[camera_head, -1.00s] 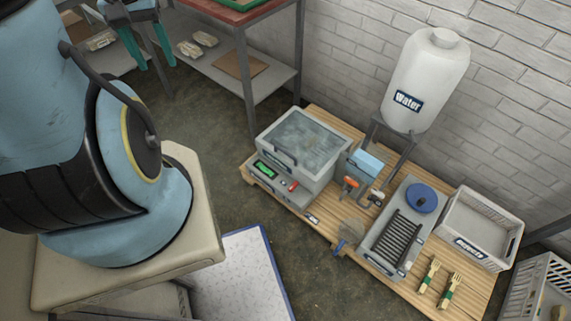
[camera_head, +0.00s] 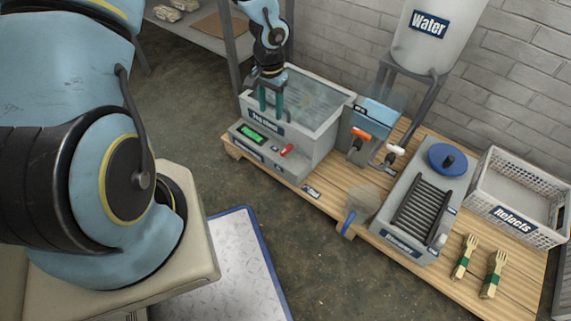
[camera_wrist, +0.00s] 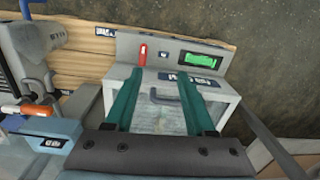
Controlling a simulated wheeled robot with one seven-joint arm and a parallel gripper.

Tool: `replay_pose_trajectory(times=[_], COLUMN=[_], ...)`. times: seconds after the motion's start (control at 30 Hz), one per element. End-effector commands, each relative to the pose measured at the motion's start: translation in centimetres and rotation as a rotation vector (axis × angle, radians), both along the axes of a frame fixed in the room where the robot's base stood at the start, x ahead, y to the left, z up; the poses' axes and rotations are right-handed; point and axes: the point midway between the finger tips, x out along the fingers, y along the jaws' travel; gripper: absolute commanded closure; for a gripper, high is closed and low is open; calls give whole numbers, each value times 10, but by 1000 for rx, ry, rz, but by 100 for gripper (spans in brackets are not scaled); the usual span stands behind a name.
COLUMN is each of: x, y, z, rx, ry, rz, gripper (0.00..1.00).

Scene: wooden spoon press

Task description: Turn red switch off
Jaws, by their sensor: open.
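The red switch (camera_head: 287,150) is a small red lever on the front panel of a grey machine (camera_head: 318,150), right of a green display (camera_head: 251,133). In the wrist view the red switch (camera_wrist: 143,54) stands at the upper middle, left of the green display (camera_wrist: 198,60). My gripper (camera_head: 271,112) has two green fingers, spread apart with nothing between them. It hangs over the machine's clear-topped box, behind the panel and left of the switch in the head view. In the wrist view my gripper (camera_wrist: 165,80) points toward the panel, apart from the switch.
An orange-handled valve (camera_head: 361,133) and a blue-topped box (camera_head: 378,112) stand right of the machine. A water tank (camera_head: 427,45) is behind. A grey unit with a black rack (camera_head: 423,205), wooden forks (camera_head: 480,262) and a rejects crate (camera_head: 515,200) fill the pallet's right side.

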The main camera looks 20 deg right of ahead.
Motion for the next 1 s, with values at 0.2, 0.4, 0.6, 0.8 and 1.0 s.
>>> replay_pose_trajectory(times=[0.2, 0.4, 0.6, 0.8, 1.0], x=[-14, -16, -17, -16, -16], y=[-31, -34, -34, -33, -33], z=[-61, -77, -114, -148, -167], rx=[-20, -23, -22, -22, -23], ry=[16, 18, 20, 19, 18], rz=[-67, -76, -77, -76, -75], gripper=[45, 45, 45, 45, 45])
